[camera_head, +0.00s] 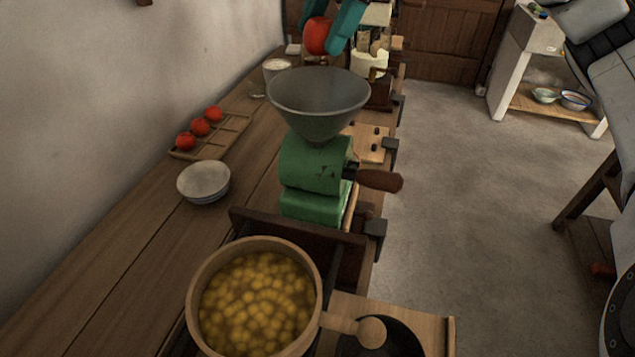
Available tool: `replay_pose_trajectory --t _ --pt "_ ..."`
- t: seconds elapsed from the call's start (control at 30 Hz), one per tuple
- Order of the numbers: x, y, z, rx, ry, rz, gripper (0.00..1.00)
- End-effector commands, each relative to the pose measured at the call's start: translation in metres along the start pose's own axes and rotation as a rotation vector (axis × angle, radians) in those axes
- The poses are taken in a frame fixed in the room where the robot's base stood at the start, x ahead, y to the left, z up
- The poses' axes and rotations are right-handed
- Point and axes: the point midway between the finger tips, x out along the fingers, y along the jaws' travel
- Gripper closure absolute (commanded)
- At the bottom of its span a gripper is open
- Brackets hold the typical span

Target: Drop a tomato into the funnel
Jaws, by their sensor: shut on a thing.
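My gripper (332,28) comes in from the top of the view with teal fingers and is shut on a red tomato (317,37). In the picture it is above and beyond the funnel (318,97), a wide grey cone standing on a green mill (314,178) with a dark wooden handle. The tomato is apart from the funnel. The funnel's inside looks empty where it shows; its bottom is hidden.
A pot of yellow round things (197,290) stands in front of the mill. A pale bowl (204,182) is left of the mill. A cup (277,67) and a cream container (368,65) stand behind the funnel.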

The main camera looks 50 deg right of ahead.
Motion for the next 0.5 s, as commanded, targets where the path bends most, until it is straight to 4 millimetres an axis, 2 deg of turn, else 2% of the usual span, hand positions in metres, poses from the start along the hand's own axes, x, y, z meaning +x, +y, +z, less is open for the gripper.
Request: replay_pose_trajectory --t 0.3,0.33,0.5 --pt "0.0035 -0.0006 0.0013 0.000 0.000 0.001 0.80" --pt "0.0035 -0.0006 0.0013 0.000 0.000 0.001 0.47" --pt "0.0036 -0.0007 0.0014 0.000 0.000 0.001 0.31"
